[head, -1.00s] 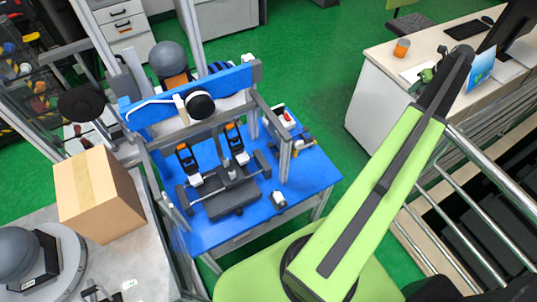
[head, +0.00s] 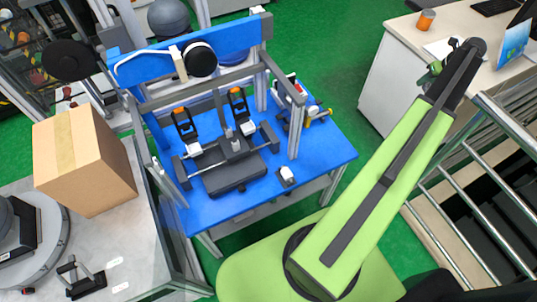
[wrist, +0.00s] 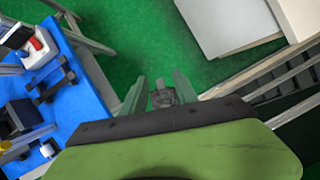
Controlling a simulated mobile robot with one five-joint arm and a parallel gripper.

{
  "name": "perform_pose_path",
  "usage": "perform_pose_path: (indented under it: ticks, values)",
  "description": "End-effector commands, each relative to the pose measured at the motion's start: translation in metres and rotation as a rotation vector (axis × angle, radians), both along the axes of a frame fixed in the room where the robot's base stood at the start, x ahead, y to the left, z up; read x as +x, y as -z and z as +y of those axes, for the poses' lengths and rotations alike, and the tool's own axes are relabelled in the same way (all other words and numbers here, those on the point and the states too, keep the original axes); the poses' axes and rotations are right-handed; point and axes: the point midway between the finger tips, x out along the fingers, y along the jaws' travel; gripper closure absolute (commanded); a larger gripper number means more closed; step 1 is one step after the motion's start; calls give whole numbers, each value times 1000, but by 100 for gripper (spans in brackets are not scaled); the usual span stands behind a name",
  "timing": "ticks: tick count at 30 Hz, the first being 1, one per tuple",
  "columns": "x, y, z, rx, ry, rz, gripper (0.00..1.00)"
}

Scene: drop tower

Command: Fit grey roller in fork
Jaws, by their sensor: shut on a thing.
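My gripper (wrist: 160,92) shows in the wrist view with its two pale green fingers around a small dark grey piece, which looks like the grey roller (wrist: 163,99). Only its end shows, and green floor lies behind it. In the head view my arm reaches up to the right, away from the blue table, and the gripper is mostly hidden behind it. On the table stands a black fixture (head: 235,175) with a crossbar and upright parts. I cannot tell which part is the fork. A small white and dark block (head: 287,176) sits at the table's front right.
The blue table (head: 325,150) has a grey frame with a blue beam (head: 235,38) above it. A cardboard box (head: 85,160) stands left. A white desk (head: 390,80) is at the right, beside metal railings (head: 510,125). Green floor lies between table and desk.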

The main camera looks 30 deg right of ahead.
Motion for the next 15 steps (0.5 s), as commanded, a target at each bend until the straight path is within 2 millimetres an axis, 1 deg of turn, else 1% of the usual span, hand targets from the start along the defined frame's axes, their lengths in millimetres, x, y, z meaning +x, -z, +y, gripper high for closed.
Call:
perform_pose_path:
  ticks: [1,2,13,15]
  values:
    - [0,25,0,0,0,0,100]
    - [0,27,0,0,0,0,100]
    - [0,21,0,0,0,0,100]
    - [0,15,0,0,0,0,100]
